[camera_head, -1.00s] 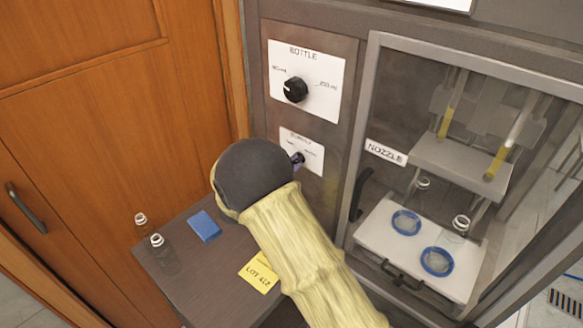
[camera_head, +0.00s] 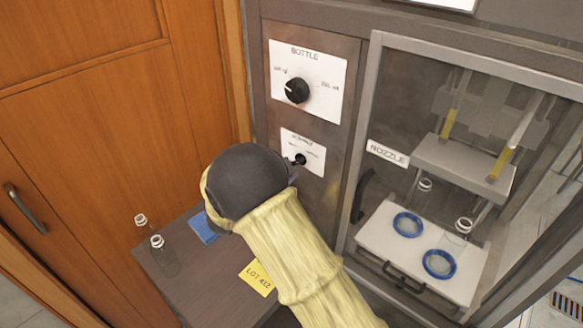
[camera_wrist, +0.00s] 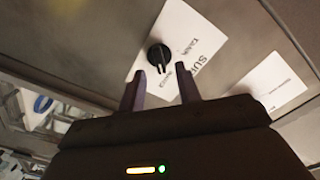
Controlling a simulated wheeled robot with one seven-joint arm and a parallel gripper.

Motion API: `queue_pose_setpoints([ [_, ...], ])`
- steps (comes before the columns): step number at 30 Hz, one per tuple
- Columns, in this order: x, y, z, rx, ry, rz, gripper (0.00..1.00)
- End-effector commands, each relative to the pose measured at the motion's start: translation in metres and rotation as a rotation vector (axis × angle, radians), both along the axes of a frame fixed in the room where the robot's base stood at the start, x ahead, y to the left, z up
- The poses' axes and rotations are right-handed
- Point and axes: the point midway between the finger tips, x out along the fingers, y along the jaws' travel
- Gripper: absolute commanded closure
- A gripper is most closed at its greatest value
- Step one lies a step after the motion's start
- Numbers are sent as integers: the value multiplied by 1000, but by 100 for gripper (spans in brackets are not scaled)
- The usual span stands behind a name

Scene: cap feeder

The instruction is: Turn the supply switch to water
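The supply switch is a small black knob (camera_head: 300,159) on a white label plate (camera_head: 314,151) below the bottle dial. In the wrist view the knob (camera_wrist: 159,54) is just beyond my fingertips, roughly centred between them, with a narrow grip bar toward me. The plate (camera_wrist: 195,50) reads "SUPPLY"; its smaller words and the knob's setting are too blurred to tell. My gripper (camera_wrist: 160,80) is open, its two purple fingers apart, with nothing held. In the head view my wrist and arm hide most of it; a purple finger shows below the knob.
The bottle dial (camera_head: 297,90) is above on its own plate. A glass cabinet (camera_head: 372,120) with a handle stands right, holding nozzles and blue rings.

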Motion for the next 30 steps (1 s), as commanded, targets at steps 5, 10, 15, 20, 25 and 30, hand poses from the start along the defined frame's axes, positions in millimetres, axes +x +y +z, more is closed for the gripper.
queue_pose_setpoints([
  [5,-29,23,-2,1,0,2,66],
  [10,-55,43,-1,0,0,1,66],
  [15,-82,65,-1,2,-1,2,66],
  [20,-102,81,-1,2,-1,1,66],
  [25,-112,88,0,-1,-1,0,66],
  [30,-112,88,1,0,-1,-1,66],
])
